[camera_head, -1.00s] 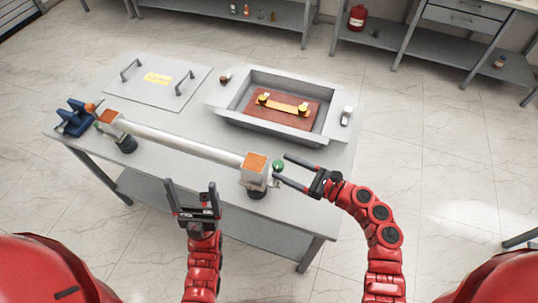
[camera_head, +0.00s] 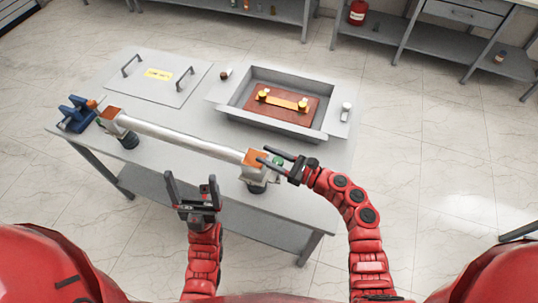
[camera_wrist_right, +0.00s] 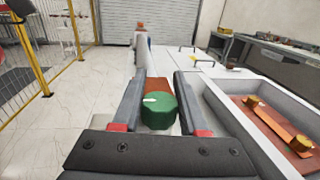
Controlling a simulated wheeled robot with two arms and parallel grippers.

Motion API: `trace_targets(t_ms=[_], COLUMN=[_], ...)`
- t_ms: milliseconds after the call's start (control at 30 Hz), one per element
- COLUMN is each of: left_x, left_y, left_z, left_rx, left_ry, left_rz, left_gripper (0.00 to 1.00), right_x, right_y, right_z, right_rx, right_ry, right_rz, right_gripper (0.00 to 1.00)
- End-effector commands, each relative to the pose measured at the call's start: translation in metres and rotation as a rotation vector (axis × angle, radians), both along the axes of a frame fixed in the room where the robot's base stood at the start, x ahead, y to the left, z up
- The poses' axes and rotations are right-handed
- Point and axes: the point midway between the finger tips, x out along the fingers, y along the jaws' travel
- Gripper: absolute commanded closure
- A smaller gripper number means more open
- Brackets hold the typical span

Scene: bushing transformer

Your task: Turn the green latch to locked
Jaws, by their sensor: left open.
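The green latch (camera_head: 278,161) is a round green knob on the right end of the long bushing (camera_head: 190,140), beside an orange-brown end block (camera_head: 254,158). In the right wrist view the green latch (camera_wrist_right: 159,111) shows a white arrow mark pointing left. My right gripper (camera_head: 266,157) is open around the latch, and in the wrist view its fingers (camera_wrist_right: 158,100) stand on both sides of it with gaps. My left gripper (camera_head: 191,188) is open and empty in front of the table, left of the latch.
A grey table (camera_head: 225,175) carries a metal tray (camera_head: 232,100) with a brown board and a yellow bar. A flat lid (camera_head: 150,90) with two handles lies at the back left. A blue clamp (camera_head: 76,116) stands at the bushing's left end.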

Motion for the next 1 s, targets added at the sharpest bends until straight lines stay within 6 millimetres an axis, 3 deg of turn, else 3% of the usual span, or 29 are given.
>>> trace_targets(t_ms=[33,100,133,567,1000], left_x=[0.0,0.0,0.0,0.0,0.0], left_y=[0.0,0.0,0.0,0.0,0.0], left_z=[0.0,0.0,0.0,0.012,0.016], left_rx=[0.0,0.0,0.0,0.0,0.0], left_ry=[0.0,0.0,0.0,0.0,0.0], left_rz=[0.0,0.0,0.0,0.0,0.0], left_gripper=[0.11,0.11,0.11,0.11,0.11], right_x=[0.0,0.0,0.0,0.002,0.008], right_y=[0.0,0.0,0.0,-0.001,-0.007], right_z=[0.0,0.0,0.0,0.002,0.0], right_rx=[0.0,0.0,0.0,0.002,0.007], right_ry=[0.0,0.0,0.001,0.002,0.002], right_rz=[0.0,0.0,0.0,-0.074,-0.431], right_gripper=[0.87,0.99,1.0,1.0,1.0])
